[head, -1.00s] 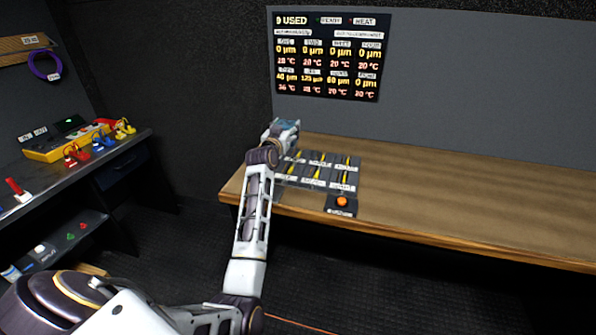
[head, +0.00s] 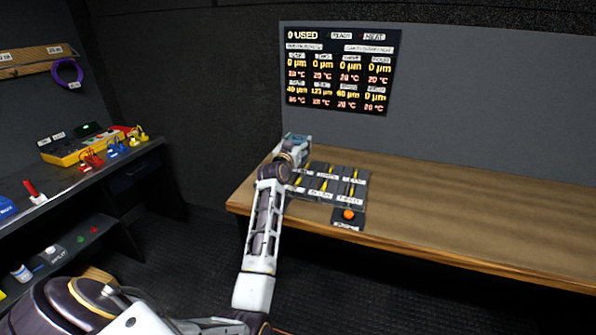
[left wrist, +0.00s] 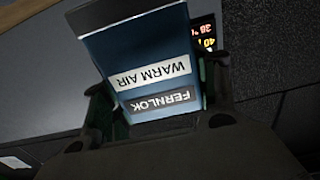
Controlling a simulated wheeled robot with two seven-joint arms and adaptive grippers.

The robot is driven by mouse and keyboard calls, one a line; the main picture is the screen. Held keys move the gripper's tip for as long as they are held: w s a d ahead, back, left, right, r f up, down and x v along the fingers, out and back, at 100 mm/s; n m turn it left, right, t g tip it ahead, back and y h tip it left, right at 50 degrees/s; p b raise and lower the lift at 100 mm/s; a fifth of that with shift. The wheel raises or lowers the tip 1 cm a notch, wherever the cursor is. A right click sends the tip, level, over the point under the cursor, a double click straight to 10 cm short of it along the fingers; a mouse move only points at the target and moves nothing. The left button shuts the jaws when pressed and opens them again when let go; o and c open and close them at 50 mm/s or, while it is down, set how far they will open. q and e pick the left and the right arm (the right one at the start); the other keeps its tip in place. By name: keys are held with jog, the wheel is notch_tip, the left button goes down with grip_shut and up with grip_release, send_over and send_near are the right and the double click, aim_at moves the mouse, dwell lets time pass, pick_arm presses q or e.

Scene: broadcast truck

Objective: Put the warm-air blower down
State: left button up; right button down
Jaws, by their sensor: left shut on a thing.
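In the head view the blower (head: 296,142) shows at the end of my left arm, over the back left corner of the wooden bench (head: 450,195). My left gripper (head: 288,156) partly hides it there. I cannot tell whether the blower touches the bench. My right gripper is not in view.
A dark tray of labelled slots with yellow pieces (head: 328,184) lies just right of the gripper, with an orange button box (head: 348,216) in front. A readout board (head: 338,70) hangs behind. The bench's right side is clear. A cluttered side bench (head: 80,185) stands left.

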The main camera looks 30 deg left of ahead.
pick_arm(q)
notch_tip(320, 180, down, 2)
jog(key=shift+f, duration=0.8)
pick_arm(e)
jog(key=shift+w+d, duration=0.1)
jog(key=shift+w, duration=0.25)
